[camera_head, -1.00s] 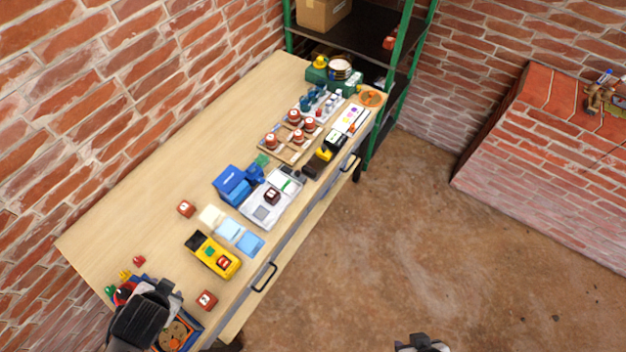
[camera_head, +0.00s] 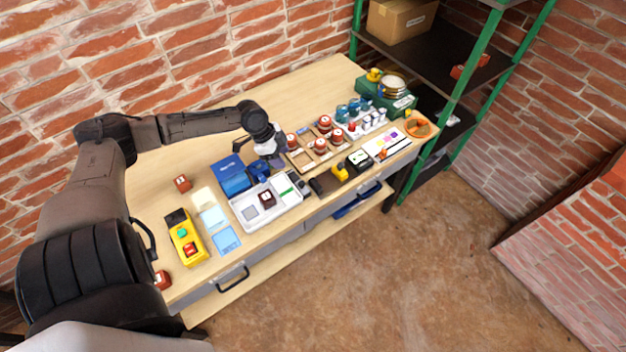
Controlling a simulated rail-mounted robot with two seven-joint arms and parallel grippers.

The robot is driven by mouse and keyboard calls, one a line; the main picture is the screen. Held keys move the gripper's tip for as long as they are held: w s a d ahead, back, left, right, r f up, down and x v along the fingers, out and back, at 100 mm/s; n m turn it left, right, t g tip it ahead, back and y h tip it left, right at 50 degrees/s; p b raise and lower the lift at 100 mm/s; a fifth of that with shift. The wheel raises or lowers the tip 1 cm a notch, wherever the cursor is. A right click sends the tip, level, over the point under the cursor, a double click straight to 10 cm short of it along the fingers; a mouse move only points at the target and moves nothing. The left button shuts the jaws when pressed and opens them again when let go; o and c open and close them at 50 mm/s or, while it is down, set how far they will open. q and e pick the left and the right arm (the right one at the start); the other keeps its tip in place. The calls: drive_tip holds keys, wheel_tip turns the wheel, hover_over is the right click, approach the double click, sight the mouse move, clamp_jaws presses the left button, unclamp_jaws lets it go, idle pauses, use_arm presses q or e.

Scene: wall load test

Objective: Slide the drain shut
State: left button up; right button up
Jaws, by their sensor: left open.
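I cannot make out a part that is plainly the drain. A pale grey tray (camera_head: 245,212) with a dark block (camera_head: 267,199) in it and a green strip (camera_head: 287,187) lies near the front edge of the bench. A blue box-like unit (camera_head: 231,176) stands just behind it. My left gripper (camera_head: 263,158) is open, over the bench behind the tray and left of the wooden rack (camera_head: 304,163). Its fingertips are small, and I cannot tell whether they touch anything. My right gripper is out of view.
The bench front has dark handles (camera_head: 233,278). A yellow control box (camera_head: 186,238) and blue pads (camera_head: 226,240) lie left of the tray. Red-capped jars (camera_head: 321,146) crowd the right. A green shelf (camera_head: 484,48) stands beyond. Bare bench (camera_head: 305,88) shows at the back.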

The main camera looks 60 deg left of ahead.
sight(301, 183)
use_arm(q)
drive_tip(key=shift+m, duration=0.3)
drive_tip(key=b+x, duration=0.2)
drive_tip(key=x, duration=1.1)
drive_tip(key=shift+w+d+f, duration=0.2)
drive_tip(key=shift+w+f, duration=0.05)
drive_tip(key=shift+f, duration=0.05)
drive_tip(key=shift+c, duration=0.4)
clamp_jaws()
drive_tip(key=a+b, duration=0.2)
drive_tip(key=a, duration=0.2)
drive_tip(key=shift+s+f, duration=0.1)
drive_tip(key=shift+a, duration=0.2)
